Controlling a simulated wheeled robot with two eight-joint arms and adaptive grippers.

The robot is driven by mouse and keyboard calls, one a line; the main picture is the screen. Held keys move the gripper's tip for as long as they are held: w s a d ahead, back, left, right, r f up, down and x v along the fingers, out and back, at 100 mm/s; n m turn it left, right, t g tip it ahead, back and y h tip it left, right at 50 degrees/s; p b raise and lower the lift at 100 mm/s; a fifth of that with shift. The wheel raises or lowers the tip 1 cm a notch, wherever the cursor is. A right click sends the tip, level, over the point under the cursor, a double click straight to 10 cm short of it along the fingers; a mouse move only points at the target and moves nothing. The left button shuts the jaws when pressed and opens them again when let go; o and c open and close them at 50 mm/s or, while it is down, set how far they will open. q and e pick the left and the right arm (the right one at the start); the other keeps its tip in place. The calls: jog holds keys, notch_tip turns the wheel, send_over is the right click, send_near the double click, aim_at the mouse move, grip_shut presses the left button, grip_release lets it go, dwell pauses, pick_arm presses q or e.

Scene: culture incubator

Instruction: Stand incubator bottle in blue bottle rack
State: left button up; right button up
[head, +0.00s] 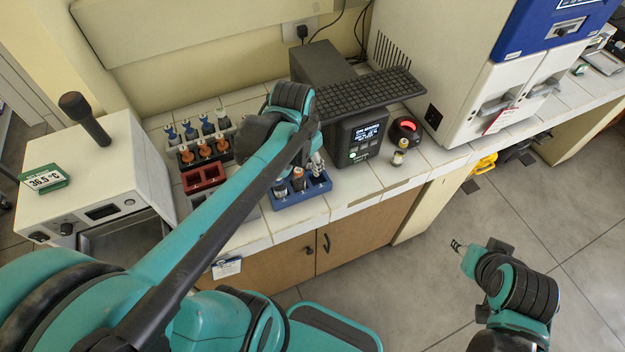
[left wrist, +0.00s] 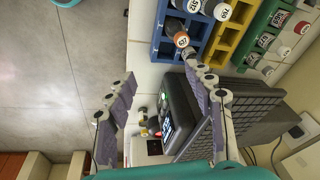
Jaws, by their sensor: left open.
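The blue bottle rack (head: 312,196) stands at the counter's front edge, partly hidden by my left arm. I cannot tell which bottle is the incubator bottle. My right gripper (head: 456,245) is over the floor, away from the counter.
An incubator (head: 100,165) reading 36.5 °C stands at left. Red (head: 203,177), yellow (left wrist: 228,45) and green (left wrist: 253,45) racks are nearby. A black display device (head: 357,135) and a small amber bottle (head: 400,152) stand right of the blue rack. Some counter in front is clear.

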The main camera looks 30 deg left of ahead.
pick_arm(q)
jog(key=s+d+r+n+t, duration=0.1)
jog(key=s+d+n+t, duration=0.2)
jog(key=s, duration=0.4)
jog(key=shift+d+n+t, duration=0.3)
jog(key=shift+d+t, duration=0.4)
jog(key=shift+d, duration=0.6)
